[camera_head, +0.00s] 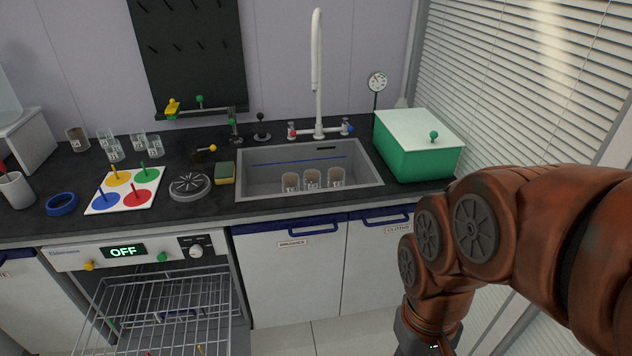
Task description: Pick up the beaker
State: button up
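Three small beakers with brownish tint and pale labels stand side by side in the grey sink (262,179): a left one (290,182), a middle one (312,179) and a right one (336,178). Several more glass vessels stand at the back left of the counter: a brownish one (77,139) and clear ones, such as this clear beaker (115,151). I cannot tell which beaker is meant. My arm comes in from the right and bends down past the counter's front. My gripper's fingers are below the frame, away from all beakers.
A white tap (317,80) rises behind the sink. A green box (418,150) with a white lid stands right of it. A sponge (225,173) and a coloured-disc board (126,189) lie left. An open dishwasher with a pulled-out rack (160,290) fills the lower left.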

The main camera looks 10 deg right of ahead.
aim_at(311, 176)
jog(key=z, duration=0.55)
jog(key=k, duration=1.2)
jog(key=z, duration=0.3)
jog(key=i, duration=1.45)
jog(key=u, duration=1.6)
jog(key=i, duration=0.95)
jog(key=u, duration=1)
